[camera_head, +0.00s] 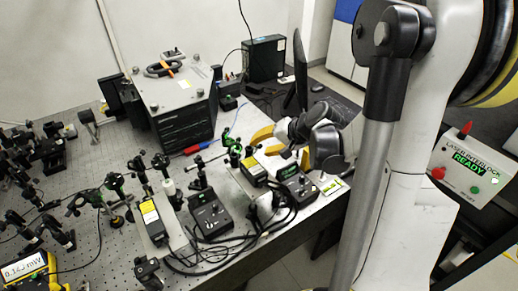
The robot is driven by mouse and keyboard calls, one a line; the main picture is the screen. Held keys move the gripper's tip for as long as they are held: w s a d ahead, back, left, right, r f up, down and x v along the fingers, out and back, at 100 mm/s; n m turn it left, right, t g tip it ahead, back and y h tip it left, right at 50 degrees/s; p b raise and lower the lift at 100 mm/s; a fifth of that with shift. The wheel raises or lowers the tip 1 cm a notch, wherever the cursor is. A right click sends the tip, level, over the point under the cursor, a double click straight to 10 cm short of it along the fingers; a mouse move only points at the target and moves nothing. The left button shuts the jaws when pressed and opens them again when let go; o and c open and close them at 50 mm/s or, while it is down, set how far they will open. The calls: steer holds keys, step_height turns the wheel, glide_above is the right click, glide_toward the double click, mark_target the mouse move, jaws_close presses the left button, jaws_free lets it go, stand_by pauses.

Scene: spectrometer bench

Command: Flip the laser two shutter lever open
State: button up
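Two black laser units with yellow labels stand on the optical bench (95,245). One laser unit (152,221) is at the front middle, the other (253,169) further back and right. I cannot read which is laser two, and no shutter lever can be made out clearly at this size. A black control box (209,214) sits beside the front laser, and another (297,186) beside the rear one. My gripper (281,147) is over the bench's right side, behind the rear laser. Its yellow fingers look spread apart, with nothing seen between them.
Black cables (235,247) loop along the bench's front edge. A large black instrument with a grey top (180,100) stands at the back. Optical mounts crowd the left. A monitor (297,75) stands behind my gripper. An interlock box (467,171) at right reads READY.

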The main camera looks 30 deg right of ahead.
steer(key=shift+w+a+f, duration=0.2)
steer(key=shift+w+f, duration=0.2)
jaws_close()
steer(key=shift+d+f+y+b, duration=0.15)
steer(key=shift+f+y+b, duration=0.2)
steer(key=shift+b, duration=0.4)
steer(key=shift+d+f+m+y+b, duration=0.15)
steer(key=shift+f+m+y+b, duration=0.1)
steer(key=shift+m+y+b, duration=0.35)
steer(key=shift+r, duration=0.15)
jaws_free()
